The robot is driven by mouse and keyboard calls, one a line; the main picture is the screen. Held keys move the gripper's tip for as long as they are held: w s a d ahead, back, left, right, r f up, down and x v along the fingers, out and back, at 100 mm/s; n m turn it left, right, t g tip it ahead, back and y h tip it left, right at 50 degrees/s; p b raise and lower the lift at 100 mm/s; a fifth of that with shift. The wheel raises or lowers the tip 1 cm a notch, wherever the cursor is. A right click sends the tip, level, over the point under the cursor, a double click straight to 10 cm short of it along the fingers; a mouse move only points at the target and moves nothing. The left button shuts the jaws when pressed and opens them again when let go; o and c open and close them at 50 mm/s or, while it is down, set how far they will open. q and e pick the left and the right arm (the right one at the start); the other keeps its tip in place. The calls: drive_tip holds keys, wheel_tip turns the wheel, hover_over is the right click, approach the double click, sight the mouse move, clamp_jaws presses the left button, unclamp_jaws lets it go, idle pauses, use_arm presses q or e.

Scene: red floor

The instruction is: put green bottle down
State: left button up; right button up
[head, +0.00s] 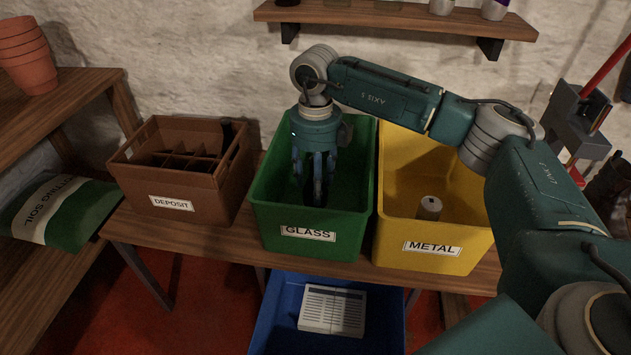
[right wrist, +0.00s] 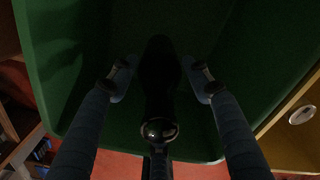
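My right gripper (head: 316,176) points down into the green GLASS bin (head: 263,205). In the right wrist view, its side fingers (right wrist: 160,78) stand apart, with a strip of green showing between each fingertip and a dark bottle shape (right wrist: 160,72). The bottle is very dark against the green bin, so its colour and exact edges are hard to tell. It lies between the fingers, seemingly inside the bin; whether it rests on the bin floor is hidden. A third finger shows at the bottom middle of the wrist view. My left gripper is not in view.
The yellow METAL bin (head: 432,235) with a can (head: 429,208) stands right of the GLASS bin. A brown DEPOSIT crate (head: 172,190) with compartments and one dark bottle (head: 227,134) stands left. A blue bin (head: 277,320) with paper is in front, below. A shelf (head: 395,17) hangs behind.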

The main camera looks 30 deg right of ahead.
drive_tip(key=shift+o, duration=0.5)
wheel_tip(320, 180, up, 4)
drive_tip(key=shift+w+r+p, duration=0.1)
drive_tip(key=shift+r+p, duration=0.1)
drive_tip(key=shift+p, duration=0.35)
wheel_tip(320, 180, up, 8)
drive_tip(key=shift+f+p, duration=0.1)
drive_tip(key=shift+p, duration=0.65)
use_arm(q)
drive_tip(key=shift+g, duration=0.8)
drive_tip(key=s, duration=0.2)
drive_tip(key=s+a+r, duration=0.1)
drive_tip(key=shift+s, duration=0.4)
